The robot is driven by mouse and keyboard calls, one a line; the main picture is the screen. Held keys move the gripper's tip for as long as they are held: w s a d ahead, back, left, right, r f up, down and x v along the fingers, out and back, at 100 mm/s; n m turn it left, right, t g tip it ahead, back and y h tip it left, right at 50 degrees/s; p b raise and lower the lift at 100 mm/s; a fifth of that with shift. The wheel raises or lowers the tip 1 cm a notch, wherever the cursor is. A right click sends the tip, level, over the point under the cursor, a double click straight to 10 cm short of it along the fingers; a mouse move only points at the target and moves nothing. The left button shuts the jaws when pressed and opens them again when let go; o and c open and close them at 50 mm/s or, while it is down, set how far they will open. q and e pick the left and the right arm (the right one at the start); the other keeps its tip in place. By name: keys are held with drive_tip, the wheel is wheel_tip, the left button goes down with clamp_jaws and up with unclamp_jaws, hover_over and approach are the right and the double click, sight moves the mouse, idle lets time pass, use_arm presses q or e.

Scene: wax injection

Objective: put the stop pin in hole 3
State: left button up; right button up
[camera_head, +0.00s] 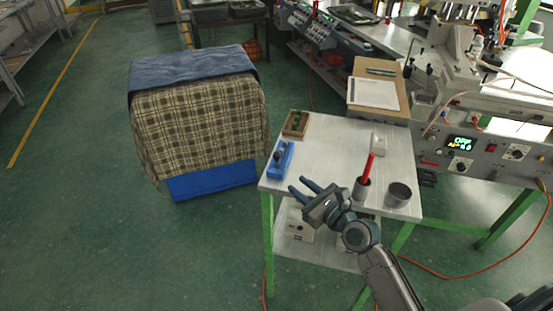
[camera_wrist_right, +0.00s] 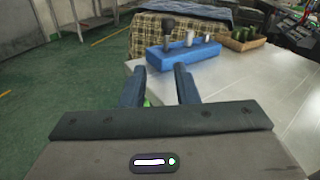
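A blue block (camera_head: 280,164) stands at the left edge of the small table; it also shows in the right wrist view (camera_wrist_right: 182,55). A dark pin with a black knob (camera_wrist_right: 169,27) stands upright at the block's left end in that view. It is probably the stop pin. Two pale pegs (camera_wrist_right: 190,38) stand further right on the block. Hole numbers cannot be read. My right gripper (camera_head: 298,185) is open and empty, just in front of the block and apart from it; its two fingers (camera_wrist_right: 160,72) point at the block's knob end. My left gripper is not in view.
A wooden tray with green pieces (camera_head: 296,124) sits behind the block. The table's middle (camera_head: 330,145) is clear. A cloth-covered blue crate (camera_head: 200,130) stands left.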

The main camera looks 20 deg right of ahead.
sight(278, 160)
drive_tip(key=shift+w+d+r+m+t, duration=0.15)
drive_tip(key=shift+w+r+m, duration=0.1)
drive_tip(key=shift+w+m, duration=0.2)
drive_tip(key=shift+w+d+r+m+t, duration=0.2)
drive_tip(key=shift+w+m, duration=0.15)
drive_tip(key=shift+m, duration=0.2)
drive_tip(key=x, duration=0.4)
drive_tip(key=shift+w+a, duration=0.2)
drive_tip(key=shift+w, duration=0.15)
drive_tip(key=x, duration=0.3)
drive_tip(key=p+x, duration=0.1)
drive_tip(key=shift+w+a+r, duration=0.25)
drive_tip(key=shift+a+r, duration=0.05)
drive_tip(key=shift+w+a+f, duration=0.1)
drive_tip(key=shift+w+a, duration=0.05)
drive_tip(key=shift+w, duration=0.25)
drive_tip(key=shift+s, duration=0.1)
drive_tip(key=shift+c, duration=0.2)
clamp_jaws()
